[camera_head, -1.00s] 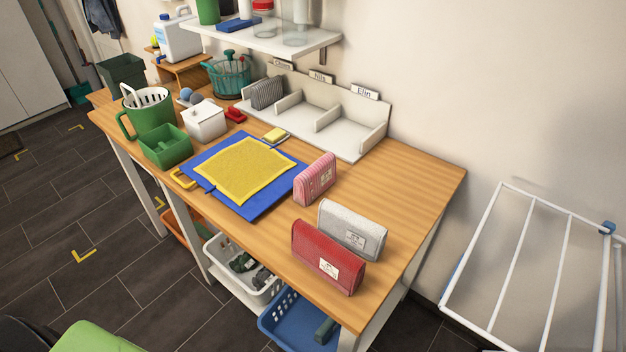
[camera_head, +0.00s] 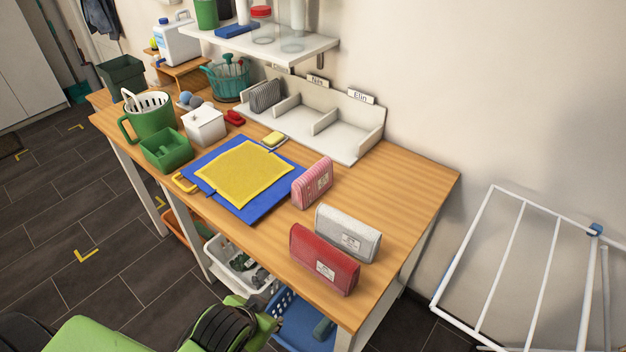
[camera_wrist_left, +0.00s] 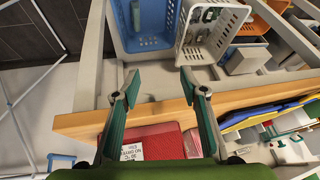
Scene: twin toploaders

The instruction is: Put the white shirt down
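The white shirt appears to be the folded off-white bundle (camera_head: 347,234) with a label. It stands upright on the wooden table (camera_head: 410,200), just behind a red folded bundle (camera_head: 323,262). No gripper touches it. My left arm comes in at the bottom of the head view, in front of the table's front edge; its fingers are hardly visible there. In the left wrist view my left gripper (camera_wrist_left: 158,76) is open, with nothing held between its fingers. The white bundle cannot be made out in that view. My right gripper is not in view.
A pink striped bundle (camera_head: 312,183) stands behind the white one. A yellow cloth (camera_head: 245,174) lies on a blue board. A divided white organizer (camera_head: 340,140) stands at the wall. The table's right end is clear. Baskets (camera_wrist_left: 208,35) stand below; a white rack (camera_head: 490,265) is right.

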